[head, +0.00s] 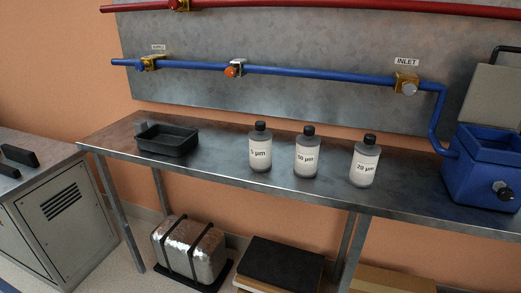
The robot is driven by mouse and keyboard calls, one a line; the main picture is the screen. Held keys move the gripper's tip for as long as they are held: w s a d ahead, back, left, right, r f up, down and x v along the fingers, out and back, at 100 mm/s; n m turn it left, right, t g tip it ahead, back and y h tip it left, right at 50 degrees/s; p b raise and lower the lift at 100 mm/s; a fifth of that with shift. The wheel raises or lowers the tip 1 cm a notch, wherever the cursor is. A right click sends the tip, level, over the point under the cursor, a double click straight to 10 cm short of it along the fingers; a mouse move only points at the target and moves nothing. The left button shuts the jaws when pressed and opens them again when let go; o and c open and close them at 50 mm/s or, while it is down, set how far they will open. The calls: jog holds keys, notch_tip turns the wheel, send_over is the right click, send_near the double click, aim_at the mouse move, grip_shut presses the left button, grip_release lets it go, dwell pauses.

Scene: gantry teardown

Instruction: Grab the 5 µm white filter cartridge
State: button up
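The 5 µm white filter cartridge (260,148) stands upright on the metal bench in the head view. It is a pale cylinder with a dark cap, and its label appears to read 5 µm. It is the leftmost of three similar cartridges. A second cartridge (306,153) stands just to its right; its label ends in "0 µm", with the first digit unclear. The 20 µm cartridge (364,162) stands farther right. All three are apart from one another and unobstructed. My gripper is not in view.
A black open tray (167,141) sits left on the bench (225,178). A blue open-lidded housing (483,175) stands at the right end. Blue piping (320,73) with valves runs along the back panel. A strapped silvery bundle (190,250) lies below. Bench space around the cartridges is clear.

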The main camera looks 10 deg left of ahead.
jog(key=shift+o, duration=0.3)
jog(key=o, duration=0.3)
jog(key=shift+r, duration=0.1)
